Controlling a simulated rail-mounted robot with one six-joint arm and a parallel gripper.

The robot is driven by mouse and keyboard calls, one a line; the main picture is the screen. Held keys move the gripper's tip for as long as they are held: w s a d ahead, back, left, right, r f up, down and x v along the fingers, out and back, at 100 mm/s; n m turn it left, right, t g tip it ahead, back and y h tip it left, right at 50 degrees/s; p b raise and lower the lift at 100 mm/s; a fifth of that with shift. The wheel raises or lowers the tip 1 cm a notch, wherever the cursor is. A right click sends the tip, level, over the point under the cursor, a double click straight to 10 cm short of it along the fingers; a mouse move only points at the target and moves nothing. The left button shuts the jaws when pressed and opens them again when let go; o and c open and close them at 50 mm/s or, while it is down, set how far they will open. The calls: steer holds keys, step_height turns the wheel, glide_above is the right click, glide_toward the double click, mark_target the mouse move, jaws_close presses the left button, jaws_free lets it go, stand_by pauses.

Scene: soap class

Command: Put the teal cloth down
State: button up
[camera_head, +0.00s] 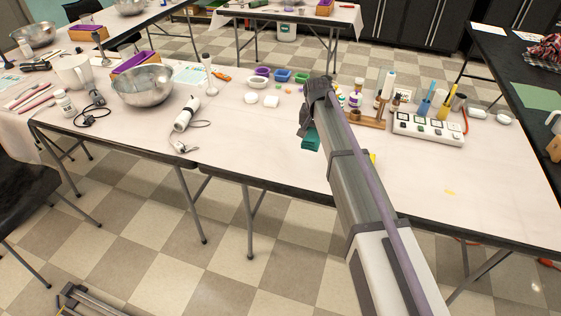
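The teal cloth (311,140) shows as a small folded patch at the end of my arm, over the table near the middle of the view. My gripper (306,128) is seen from behind and above, pointing down, and appears shut on the cloth. My arm hides part of the cloth and most of the fingers. I cannot tell whether the cloth's lower edge touches the table.
The pale table (255,150) is bare left of the cloth and along its front edge. Small colored molds (282,75) lie behind. A white control box (428,128) stands right.

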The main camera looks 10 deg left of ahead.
mark_target(312, 157)
steer(key=shift+f, duration=0.1)
step_height(312, 157, down, 10)
steer(key=b, duration=1)
steer(key=shift+d+f, duration=0.1)
steer(key=shift+f, duration=0.05)
steer(key=shift+r, duration=0.25)
steer(key=shift+f, duration=0.15)
steer(key=o, duration=0.4)
steer(key=shift+f, duration=0.1)
steer(key=o, duration=0.5)
steer(key=shift+c, duration=0.2)
steer(key=r+p, duration=0.4)
steer(key=s+r+p, duration=0.1)
steer(key=r+p, duration=0.7)
steer(key=shift+s+r, duration=0.3)
steer(key=shift+s, duration=0.1)
steer(key=shift+f, duration=0.1)
